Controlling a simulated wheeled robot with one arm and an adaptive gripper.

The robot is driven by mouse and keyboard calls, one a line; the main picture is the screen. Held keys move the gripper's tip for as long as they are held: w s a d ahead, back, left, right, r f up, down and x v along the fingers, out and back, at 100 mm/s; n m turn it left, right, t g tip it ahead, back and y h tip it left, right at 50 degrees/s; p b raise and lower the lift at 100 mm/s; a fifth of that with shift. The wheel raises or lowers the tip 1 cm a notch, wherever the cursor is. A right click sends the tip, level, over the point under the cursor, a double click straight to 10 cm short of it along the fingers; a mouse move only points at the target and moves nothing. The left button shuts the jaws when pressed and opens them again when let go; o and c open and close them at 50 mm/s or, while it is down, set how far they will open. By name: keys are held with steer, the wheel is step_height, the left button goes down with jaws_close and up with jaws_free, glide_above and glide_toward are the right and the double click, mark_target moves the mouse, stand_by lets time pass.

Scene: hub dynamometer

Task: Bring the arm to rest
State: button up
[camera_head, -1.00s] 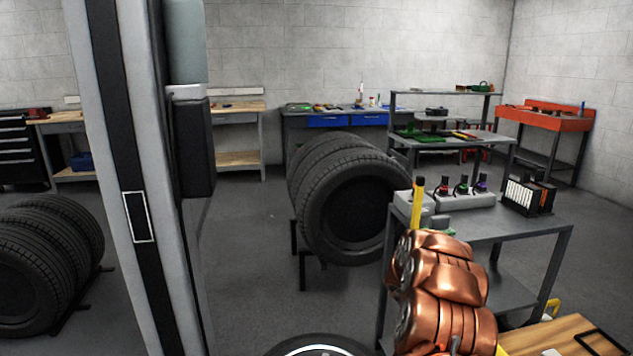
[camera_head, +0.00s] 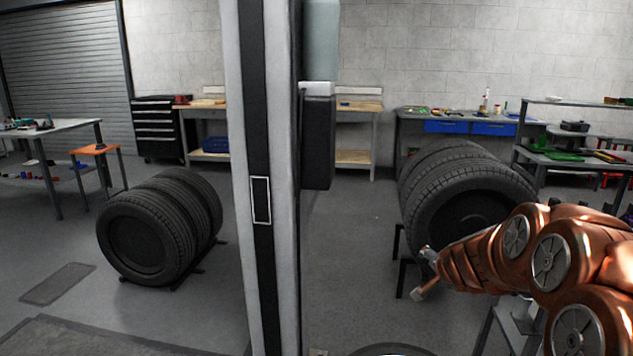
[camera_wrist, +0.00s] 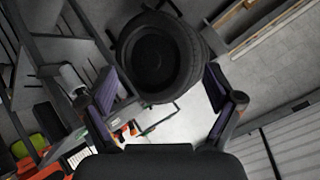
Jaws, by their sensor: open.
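My copper-coloured arm (camera_head: 560,255) reaches in from the right edge of the head view. Its narrow end points left, in front of the tire rack at the middle right. A small grey metal piece shows at that end, but the fingers cannot be made out there. In the wrist view my gripper (camera_wrist: 160,78) has its two dark fingers spread wide apart, with nothing between them that it touches. A tire shows beyond the fingers, at a distance.
Racked tires (camera_head: 470,190) stand close behind the arm's end, and more tires (camera_head: 160,228) stand on the left. A tool cabinet (camera_head: 157,130), workbenches (camera_head: 470,125) and a grey shelf table (camera_head: 560,160) line the back.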

steer(key=s+a+n+g+y, duration=0.25)
steer(key=s+a, duration=0.35)
steer(key=a, duration=0.3)
steer(key=s+a+n+g+y, duration=0.1)
steer(key=s+a+n+y, duration=0.25)
steer(key=s+a, duration=0.35)
steer(key=s+a+f+n+g, duration=0.1)
steer(key=s+a+n+g, duration=0.15)
steer(key=s, duration=0.65)
steer(key=s+a+f+n+g, duration=0.2)
steer(key=s+a, duration=0.1)
steer(key=s, duration=0.6)
steer(key=s+d+g+h, duration=0.2)
steer(key=s+d+g, duration=0.1)
steer(key=s, duration=0.6)
steer(key=s+d+g+h, duration=0.2)
steer(key=s+d, duration=0.1)
steer(key=s, duration=0.6)
step_height(320, 180, up, 14)
steer(key=w+t+p, duration=0.1)
steer(key=p, duration=1.3)
steer(key=shift+w+d+r+n, duration=0.25)
steer(key=shift+w+n, duration=0.1)
steer(key=shift+n, duration=0.1)
